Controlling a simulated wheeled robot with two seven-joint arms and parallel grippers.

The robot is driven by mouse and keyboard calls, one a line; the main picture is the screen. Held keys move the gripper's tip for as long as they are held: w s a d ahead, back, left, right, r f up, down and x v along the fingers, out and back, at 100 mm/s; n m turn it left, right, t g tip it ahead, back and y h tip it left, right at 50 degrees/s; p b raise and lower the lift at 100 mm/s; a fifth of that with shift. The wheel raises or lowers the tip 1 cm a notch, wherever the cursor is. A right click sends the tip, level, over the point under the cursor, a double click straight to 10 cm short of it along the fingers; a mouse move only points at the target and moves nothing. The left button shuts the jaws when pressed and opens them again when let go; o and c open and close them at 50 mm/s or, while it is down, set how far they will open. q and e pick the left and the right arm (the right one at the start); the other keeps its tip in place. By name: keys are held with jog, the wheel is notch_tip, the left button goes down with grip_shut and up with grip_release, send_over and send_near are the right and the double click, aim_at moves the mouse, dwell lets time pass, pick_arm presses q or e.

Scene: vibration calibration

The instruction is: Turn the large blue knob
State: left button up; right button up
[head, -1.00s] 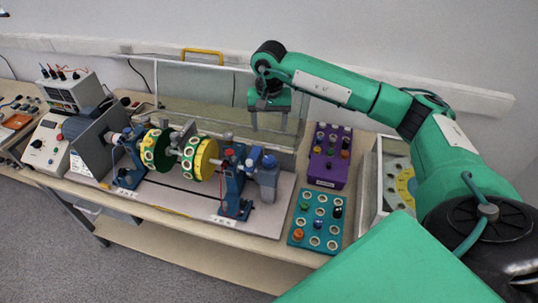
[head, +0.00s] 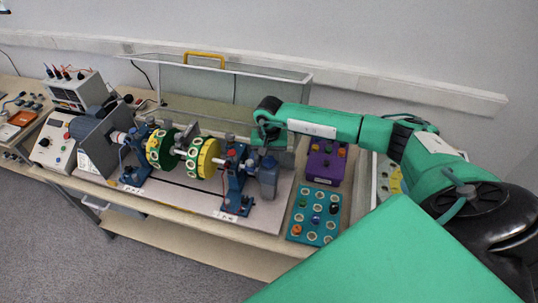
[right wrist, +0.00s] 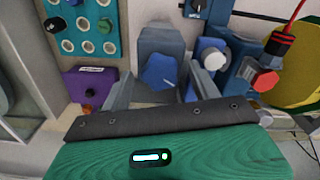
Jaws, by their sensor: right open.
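The large blue knob (right wrist: 158,72) shows in the right wrist view on top of a grey-blue block (right wrist: 160,42). In the head view the same block (head: 268,183) stands at the right end of the shaft rig, its top partly hidden by my right gripper. My right gripper (head: 270,150) points down over the block. In the right wrist view its two grey fingers (right wrist: 162,76) are apart, one on each side of the knob, with nothing held. I cannot tell whether they touch the knob. My left gripper is not in view.
The rig's blue stand (head: 235,185) with smaller knobs and the yellow-green discs (head: 203,158) are close left of the block. A teal tray (head: 314,214) and a purple box (head: 326,160) lie to the right. A clear guard with a yellow handle (head: 205,58) stands behind.

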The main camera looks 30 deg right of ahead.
jog(key=c, duration=1)
jog(key=shift+o, duration=0.2)
